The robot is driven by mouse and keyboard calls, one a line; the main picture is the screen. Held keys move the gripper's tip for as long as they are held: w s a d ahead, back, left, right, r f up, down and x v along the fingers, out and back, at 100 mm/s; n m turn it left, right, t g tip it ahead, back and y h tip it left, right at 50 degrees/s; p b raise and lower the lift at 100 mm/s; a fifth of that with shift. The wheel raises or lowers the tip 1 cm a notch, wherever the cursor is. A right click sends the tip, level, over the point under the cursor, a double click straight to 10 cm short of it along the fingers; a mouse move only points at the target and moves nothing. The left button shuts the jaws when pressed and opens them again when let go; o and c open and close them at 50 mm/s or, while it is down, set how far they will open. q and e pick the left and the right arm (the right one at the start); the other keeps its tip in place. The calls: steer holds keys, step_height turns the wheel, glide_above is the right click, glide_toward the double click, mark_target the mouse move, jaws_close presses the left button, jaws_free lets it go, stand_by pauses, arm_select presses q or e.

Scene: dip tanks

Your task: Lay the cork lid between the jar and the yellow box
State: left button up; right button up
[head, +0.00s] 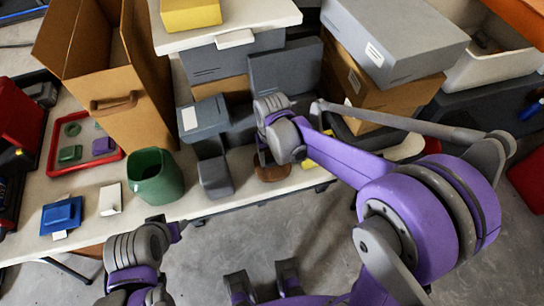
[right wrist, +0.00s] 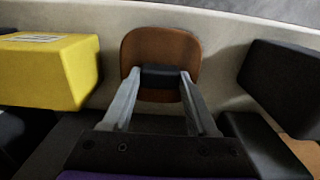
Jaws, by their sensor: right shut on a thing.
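The cork lid (head: 272,173) is a brown rounded piece near the front edge of the pale bench in the head view. In the right wrist view the lid (right wrist: 160,48) shows with a dark block at its near side between my fingers. My right gripper (right wrist: 160,85) is shut on it. The yellow box (right wrist: 45,70) is left of the lid in that view, apart from it; in the head view only a sliver of the box (head: 309,163) shows behind my arm. A green open container (head: 156,178), possibly the jar, stands left of the lid. My left gripper (head: 172,229) shows only partly.
A dark grey container (head: 215,177) stands between the green one and the lid. Grey and brown boxes crowd behind. A blue block (head: 61,216), a white piece (head: 110,199) and a red tray (head: 60,168) are at left. Grey floor is in front.

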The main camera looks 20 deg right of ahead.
mark_target(272, 160)
steer(key=shift+f, duration=0.2)
steer(key=o, duration=1.4)
steer(key=shift+c, duration=0.2)
steer(key=shift+r, duration=0.1)
steer(key=shift+r, duration=0.35)
step_height(272, 160, up, 12)
steer(key=f+p, duration=0.1)
steer(key=s+d+f+t, duration=0.2)
steer(key=s+d, duration=0.1)
steer(key=s, duration=0.4)
steer(key=s+d+f+t, duration=0.1)
steer(key=s+d+t, duration=0.2)
steer(key=s, duration=0.5)
steer(key=shift+s+d+f, duration=0.15)
steer(key=shift+d+f, duration=0.15)
steer(key=shift+f, duration=0.1)
